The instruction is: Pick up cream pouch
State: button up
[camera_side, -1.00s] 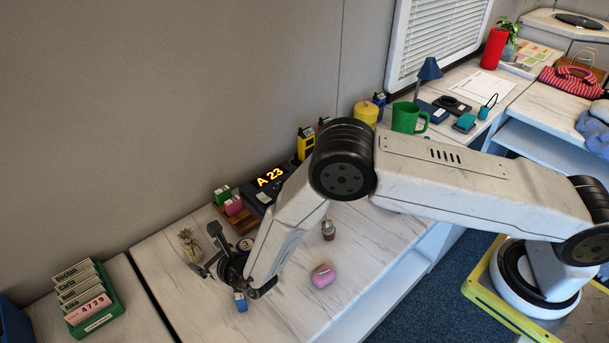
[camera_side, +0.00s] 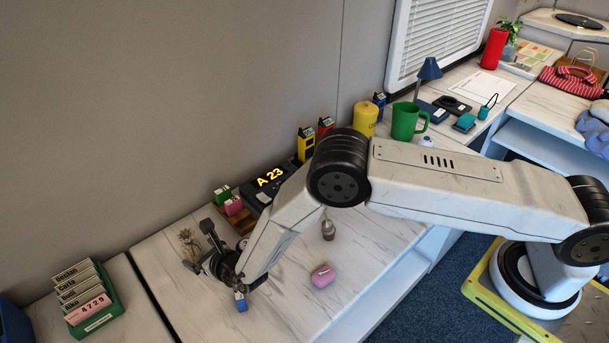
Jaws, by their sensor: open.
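A small pale tan item with a spiky top (camera_side: 187,241) stands on the left part of the white marbled worktop. It may be the cream pouch, but it is too small and too covered to tell. My gripper (camera_side: 200,248) is open around or just in front of it, with its dark fingers spread, and hides its lower part. I cannot tell whether the fingers touch it. No other clearly cream-coloured pouch shows.
A small blue item (camera_side: 240,302) stands close below my wrist. A pink rounded case (camera_side: 323,276) and a small brown cup (camera_side: 328,231) are to the right. A green file holder (camera_side: 95,318) is at left. The worktop's front is clear.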

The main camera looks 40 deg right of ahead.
aim_at(191, 243)
jog(key=shift+x, duration=2.5)
jog(key=shift+d, duration=0.1)
jog(key=shift+r, duration=0.1)
jog(key=c, duration=1.2)
jog(key=shift+c, duration=0.2)
jog(key=shift+r, duration=1.05)
jog(key=s+d+r, duration=0.2)
jog(key=s+r, duration=0.3)
jog(key=s, duration=0.1)
jog(key=s+d+r, duration=0.3)
jog(key=s+r, duration=0.3)
jog(key=shift+s+d, duration=0.35)
jog(key=shift+f, duration=0.1)
